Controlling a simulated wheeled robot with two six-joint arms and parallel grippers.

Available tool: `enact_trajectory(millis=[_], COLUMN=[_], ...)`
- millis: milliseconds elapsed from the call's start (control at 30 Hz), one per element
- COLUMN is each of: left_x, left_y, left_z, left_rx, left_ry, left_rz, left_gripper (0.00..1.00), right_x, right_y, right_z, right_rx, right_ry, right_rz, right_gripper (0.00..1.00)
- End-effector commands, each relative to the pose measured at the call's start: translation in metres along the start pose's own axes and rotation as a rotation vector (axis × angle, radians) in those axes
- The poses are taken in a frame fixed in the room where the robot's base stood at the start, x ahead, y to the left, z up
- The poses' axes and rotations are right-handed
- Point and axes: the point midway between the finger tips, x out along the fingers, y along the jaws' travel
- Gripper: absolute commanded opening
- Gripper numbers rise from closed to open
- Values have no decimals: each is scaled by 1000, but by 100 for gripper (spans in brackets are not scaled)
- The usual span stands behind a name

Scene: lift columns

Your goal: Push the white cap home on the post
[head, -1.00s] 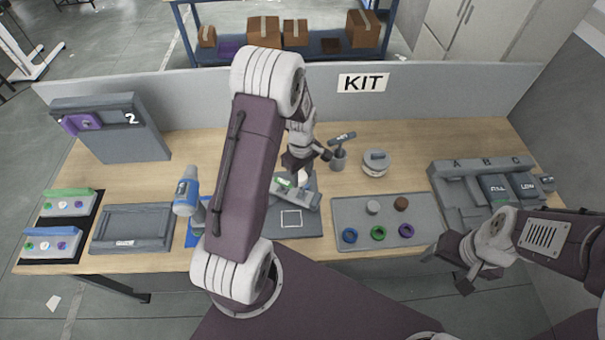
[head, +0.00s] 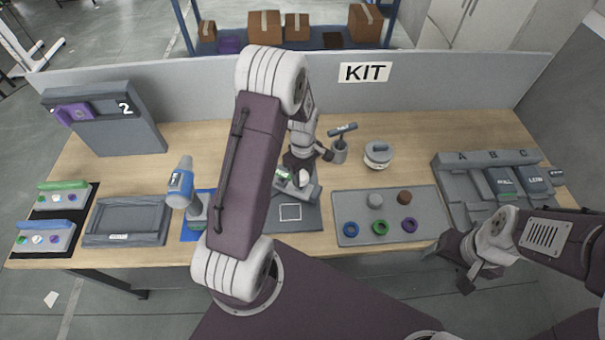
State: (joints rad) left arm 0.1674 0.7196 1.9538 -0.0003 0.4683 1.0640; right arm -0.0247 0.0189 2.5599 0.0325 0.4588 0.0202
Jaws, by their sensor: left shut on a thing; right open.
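My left gripper (head: 301,168) is over the grey fixture (head: 306,192) with a green-lit label, which lies on a dark mat. The gripper is shut on a small white piece that looks like the white cap (head: 303,179), low at the fixture. The post is hidden behind the cap, the gripper and my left arm, so I cannot tell how far the cap sits on it. My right gripper (head: 448,270) is open and empty, in front of the table's front edge at the right.
A grey tray (head: 342,205) with rings and round pieces lies right of the mat. A cup with a tool (head: 339,152) and a round lidded container (head: 378,155) stand behind. The A-B-C rack (head: 450,173) is at right.

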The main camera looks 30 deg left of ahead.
Motion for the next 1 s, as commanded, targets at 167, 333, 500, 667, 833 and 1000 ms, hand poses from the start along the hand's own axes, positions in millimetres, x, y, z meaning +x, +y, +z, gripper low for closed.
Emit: enact_trajectory(millis=[167,333,500,667,833,1000], left_x=[3,2,3,7,12,12], left_y=[0,0,0,0,-1,-1], left_z=[0,0,0,0,-1,-1], left_rx=[0,0,0,0,0,0], left_ry=[0,0,0,0,0,0], left_rz=[0,0,0,0,0,0], left_gripper=[2,2,2,2,2,2], right_x=[2,2,2,5,7,7], right_y=[0,0,0,0,0,0], right_z=[0,0,0,1,1,1], right_rx=[0,0,0,0,0,0], right_ry=[0,0,0,0,0,0], right_rz=[0,0,0,0,0,0], right_gripper=[70,70,70,70,70,70])
